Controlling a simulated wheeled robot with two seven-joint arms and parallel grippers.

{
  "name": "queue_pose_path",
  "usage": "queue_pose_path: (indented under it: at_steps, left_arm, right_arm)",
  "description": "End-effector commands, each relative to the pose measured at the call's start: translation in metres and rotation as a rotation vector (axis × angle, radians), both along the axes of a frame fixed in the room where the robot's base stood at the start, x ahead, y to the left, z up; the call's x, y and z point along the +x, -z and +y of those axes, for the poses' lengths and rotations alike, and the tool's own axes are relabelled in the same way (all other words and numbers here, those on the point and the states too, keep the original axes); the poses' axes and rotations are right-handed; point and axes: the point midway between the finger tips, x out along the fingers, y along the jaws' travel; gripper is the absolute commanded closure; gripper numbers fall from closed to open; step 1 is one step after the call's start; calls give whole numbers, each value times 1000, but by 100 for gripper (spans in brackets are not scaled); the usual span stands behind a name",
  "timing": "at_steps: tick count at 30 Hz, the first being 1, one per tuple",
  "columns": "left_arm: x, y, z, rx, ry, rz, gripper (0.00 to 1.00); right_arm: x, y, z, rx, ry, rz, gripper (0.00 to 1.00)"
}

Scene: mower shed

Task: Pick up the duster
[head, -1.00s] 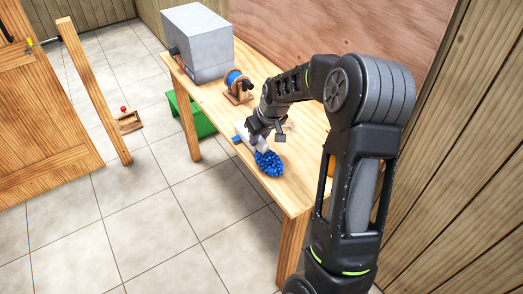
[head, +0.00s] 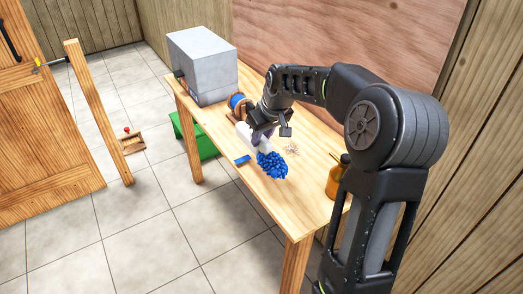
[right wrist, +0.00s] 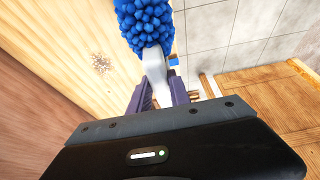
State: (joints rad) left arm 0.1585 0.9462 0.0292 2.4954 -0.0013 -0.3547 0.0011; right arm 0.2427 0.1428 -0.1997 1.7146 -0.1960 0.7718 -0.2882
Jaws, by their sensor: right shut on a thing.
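The duster has a fluffy blue head (head: 271,165) and a white handle. My right gripper (head: 262,136) is shut on the handle, with the head pointing toward the near end of the workbench (head: 290,205). The right wrist view shows the white handle (right wrist: 155,68) between the two fingers of the right gripper (right wrist: 160,90), with the blue head (right wrist: 147,22) beyond them. The duster is over the bench top; how high it is above it is hard to tell. My left gripper is not in view.
On the bench are a grey box (head: 203,68), a spool with blue windings (head: 238,104), a flat blue item (head: 242,159), pale debris (head: 291,148) and an orange bottle (head: 337,178). A green bin (head: 196,137) stands below. The tiled floor at left is mostly clear.

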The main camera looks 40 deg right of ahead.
Motion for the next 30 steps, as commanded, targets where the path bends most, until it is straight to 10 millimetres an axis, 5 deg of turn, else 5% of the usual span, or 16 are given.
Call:
queue_pose_path:
  at_steps: [20,21,30]
  left_arm:
    - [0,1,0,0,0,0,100]
    - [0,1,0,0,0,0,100]
    - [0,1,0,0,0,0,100]
  right_arm:
    - [0,-10,0,0,1,0,100]
    - [0,-10,0,0,1,0,78]
    - [0,-10,0,0,1,0,100]
